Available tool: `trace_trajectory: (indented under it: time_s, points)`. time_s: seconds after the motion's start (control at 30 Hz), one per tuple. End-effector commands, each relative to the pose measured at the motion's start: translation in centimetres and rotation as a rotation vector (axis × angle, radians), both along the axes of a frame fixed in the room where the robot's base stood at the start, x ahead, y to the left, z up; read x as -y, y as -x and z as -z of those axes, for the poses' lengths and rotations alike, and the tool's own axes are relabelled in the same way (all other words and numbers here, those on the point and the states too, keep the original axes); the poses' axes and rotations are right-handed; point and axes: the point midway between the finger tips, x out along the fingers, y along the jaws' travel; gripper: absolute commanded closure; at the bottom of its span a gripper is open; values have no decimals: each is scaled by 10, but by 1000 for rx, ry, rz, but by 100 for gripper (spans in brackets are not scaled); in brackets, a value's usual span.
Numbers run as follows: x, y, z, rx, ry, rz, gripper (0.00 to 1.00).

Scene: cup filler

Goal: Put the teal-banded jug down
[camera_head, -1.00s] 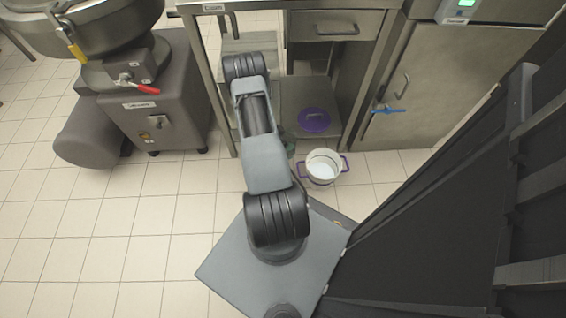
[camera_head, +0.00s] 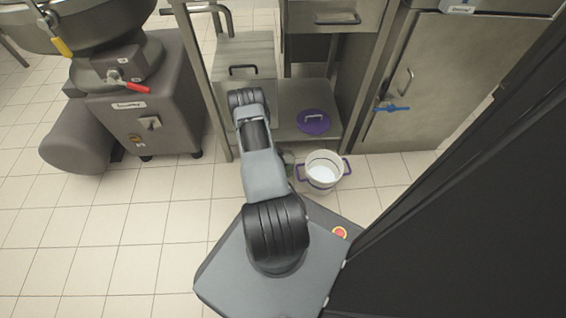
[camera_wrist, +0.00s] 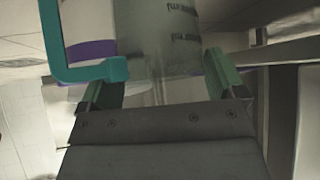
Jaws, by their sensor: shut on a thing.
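My gripper (camera_wrist: 160,78) is shut on a clear jug (camera_wrist: 158,38) with dark printed marks, seen close up in the wrist view. Its two green fingers lie on either side of the jug's narrow part. A teal handle (camera_wrist: 92,72) stands at the left of the jug. The jug's top and its teal band are out of the wrist view. In the head view my arm hides most of the gripper and jug. A small grey-green part shows beside the white pot, but I cannot tell whether it is jug or finger.
A white pot (camera_head: 322,158) with purple handles stands on the tiled floor in front of the steel bench. A purple lid (camera_head: 313,122) lies on the bench's low shelf (camera_head: 285,128). A grey mixer (camera_head: 150,125) is at left, a steel cabinet (camera_head: 430,60) at right.

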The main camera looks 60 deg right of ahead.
Motion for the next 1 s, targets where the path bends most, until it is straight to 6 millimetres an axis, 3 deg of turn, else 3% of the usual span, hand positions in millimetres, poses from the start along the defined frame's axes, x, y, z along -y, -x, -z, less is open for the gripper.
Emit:
trace_trajectory:
  time_s: [0.03,0.1,0.47,0.5,0.6,0.87,1.0]
  points:
    - [0,0,11,0,0,0,59]
    - [0,0,15,1,0,-1,59]
    - [0,0,16,0,0,0,59]
    - [0,0,17,0,0,0,10]
    - [0,0,16,1,0,-1,1]
    - [0,0,15,1,0,-1,0]
    - [-6,-5,3,1,0,-2,0]
